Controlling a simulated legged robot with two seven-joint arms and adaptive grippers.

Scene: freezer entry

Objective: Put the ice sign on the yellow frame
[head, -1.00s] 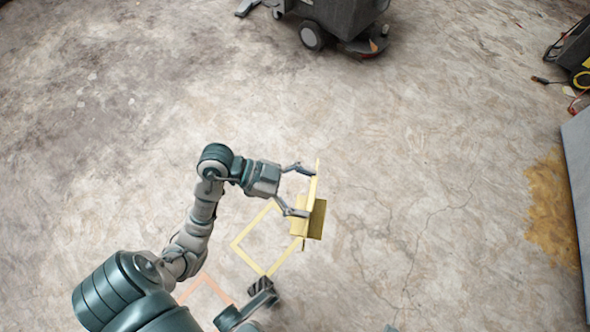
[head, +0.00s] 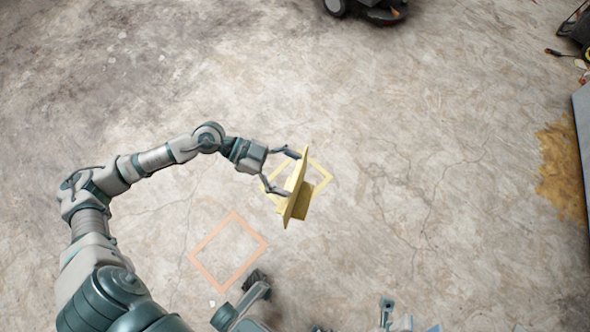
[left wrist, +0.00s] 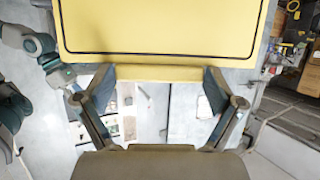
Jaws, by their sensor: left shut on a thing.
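A yellow sign (head: 297,189) is held up on edge by my left gripper (head: 292,173), whose two fingers are closed on its side. The sign is tilted and seen nearly edge-on, so its face is hidden in the head view. In the left wrist view, its yellow panel (left wrist: 160,27) with a black border line lies across the top, between the fingers (left wrist: 160,95). A yellow square frame (head: 323,169) is marked on the floor behind the sign, which covers part of it. I cannot tell how high the sign is.
An orange square frame (head: 205,241) is marked on the floor, nearer and to the left. A dark wheeled machine (head: 372,12) stands at the top edge. A grey panel (head: 584,130) and a brownish floor stain (head: 562,170) are at the right. The floor around the frames is clear.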

